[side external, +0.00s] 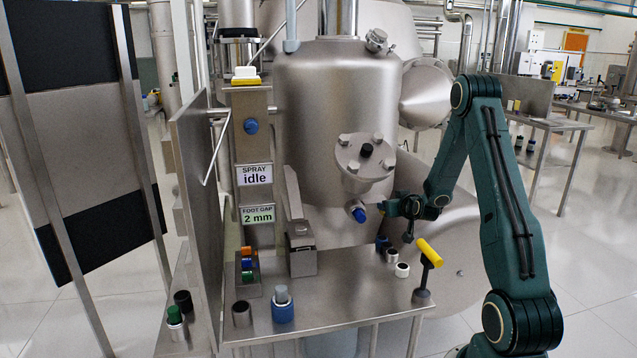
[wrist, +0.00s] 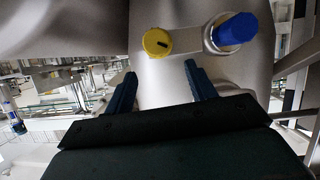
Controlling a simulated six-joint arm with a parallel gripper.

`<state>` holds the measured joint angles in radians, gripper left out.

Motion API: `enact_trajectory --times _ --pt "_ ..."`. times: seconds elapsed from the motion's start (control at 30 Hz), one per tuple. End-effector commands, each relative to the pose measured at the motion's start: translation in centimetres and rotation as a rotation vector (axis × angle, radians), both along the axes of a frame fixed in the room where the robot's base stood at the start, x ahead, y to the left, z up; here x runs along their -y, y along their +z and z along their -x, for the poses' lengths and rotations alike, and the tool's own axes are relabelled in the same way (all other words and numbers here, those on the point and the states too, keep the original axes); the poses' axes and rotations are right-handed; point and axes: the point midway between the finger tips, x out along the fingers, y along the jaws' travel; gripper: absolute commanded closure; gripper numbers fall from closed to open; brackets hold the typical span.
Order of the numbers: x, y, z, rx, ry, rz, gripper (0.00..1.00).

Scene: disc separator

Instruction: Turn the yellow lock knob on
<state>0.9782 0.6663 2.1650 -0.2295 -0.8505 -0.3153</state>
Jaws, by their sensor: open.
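The yellow lock knob (wrist: 157,42) is a small round disc with a short dark mark, on the metal vessel in the wrist view. It sits just left of a metal fitting with a blue end (wrist: 235,29). My gripper (wrist: 160,72) is open and empty, its two dark blue fingers pointing at the knob from below, apart from it. In the side view my gripper (side external: 388,208) is beside the vessel, just right of the blue-ended fitting (side external: 358,213). I cannot make out the yellow knob in the side view.
A steel table (side external: 340,300) stands below, with a yellow T-handle (side external: 429,252) at its right edge. Small white and dark cylinders (side external: 402,270) stand below my gripper. A flanged port (side external: 365,158) juts out above the fitting.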

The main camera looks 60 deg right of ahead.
Motion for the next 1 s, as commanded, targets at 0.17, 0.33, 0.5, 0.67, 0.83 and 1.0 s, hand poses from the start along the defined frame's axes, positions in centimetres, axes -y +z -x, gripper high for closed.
enact_trajectory --times 0.17,0.33,0.5,0.67,0.83,1.0 --pt "0.0 -2.2 0.0 -0.001 -0.001 -0.003 0.44" --pt "0.7 -3.2 -0.7 0.001 0.001 0.002 0.44" --pt "1.6 -3.7 -1.5 0.000 0.000 0.001 0.44" --pt "1.9 -3.9 -1.9 0.001 0.000 0.001 0.44" --pt "2.0 -3.9 -1.9 0.000 0.000 0.002 0.44" --pt "2.0 -3.9 -1.9 0.000 -0.001 0.001 0.52"
